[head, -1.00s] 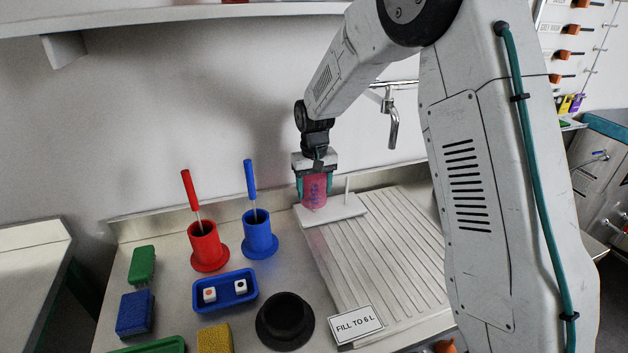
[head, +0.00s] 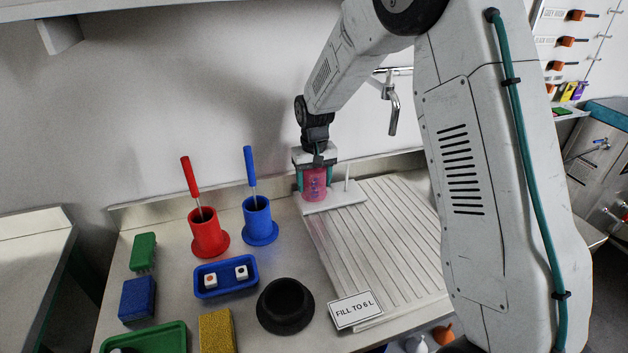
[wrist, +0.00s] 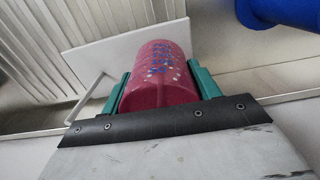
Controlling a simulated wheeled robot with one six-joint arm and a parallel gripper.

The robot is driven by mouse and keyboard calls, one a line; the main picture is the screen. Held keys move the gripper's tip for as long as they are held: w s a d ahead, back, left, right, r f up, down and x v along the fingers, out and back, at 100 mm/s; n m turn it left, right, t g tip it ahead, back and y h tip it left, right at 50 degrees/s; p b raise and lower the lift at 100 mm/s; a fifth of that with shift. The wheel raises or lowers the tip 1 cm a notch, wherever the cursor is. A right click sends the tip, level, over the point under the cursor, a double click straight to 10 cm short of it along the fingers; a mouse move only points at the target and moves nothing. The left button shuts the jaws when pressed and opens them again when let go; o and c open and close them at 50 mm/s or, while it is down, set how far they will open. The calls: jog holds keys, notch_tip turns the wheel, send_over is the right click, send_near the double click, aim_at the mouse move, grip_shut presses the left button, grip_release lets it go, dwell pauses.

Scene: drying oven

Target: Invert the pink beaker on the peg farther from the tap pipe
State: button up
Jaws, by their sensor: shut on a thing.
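The pink beaker (head: 314,184) is held in my gripper (head: 315,182), above or on the left part of the white peg board (head: 338,199). It also shows in the wrist view (wrist: 158,70) between the green finger pads, with blue marks on its side. One bare peg (head: 347,176) stands on the board to the right of the beaker, nearer the tap pipe (head: 393,105). The other peg is not visible; the beaker covers that place. I cannot tell whether the beaker's lower rim touches the board.
A ribbed draining board (head: 385,230) lies to the right. Red (head: 208,235) and blue (head: 259,225) holders with brushes stand to the left. A blue tray (head: 226,278), a black round holder (head: 285,305) and a "FILL TO 6 L" sign (head: 354,310) are in front.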

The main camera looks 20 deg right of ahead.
jog(key=o, duration=1.1)
notch_tip(320, 180, up, 8)
jog(key=shift+f, duration=0.15)
jog(key=shift+t, duration=0.6)
jog(key=s+d+r, duration=0.1)
jog(key=s+r, duration=0.3)
jog(key=s, duration=0.9)
jog(key=s+d+r, duration=0.1)
jog(key=s+r, duration=0.3)
jog(key=s, duration=0.9)
jog(key=s+d+r, duration=0.1)
jog(key=s+r, duration=0.3)
jog(key=s, duration=0.9)
jog(key=shift+s+r, duration=0.25)
jog(key=shift+s, duration=0.05)
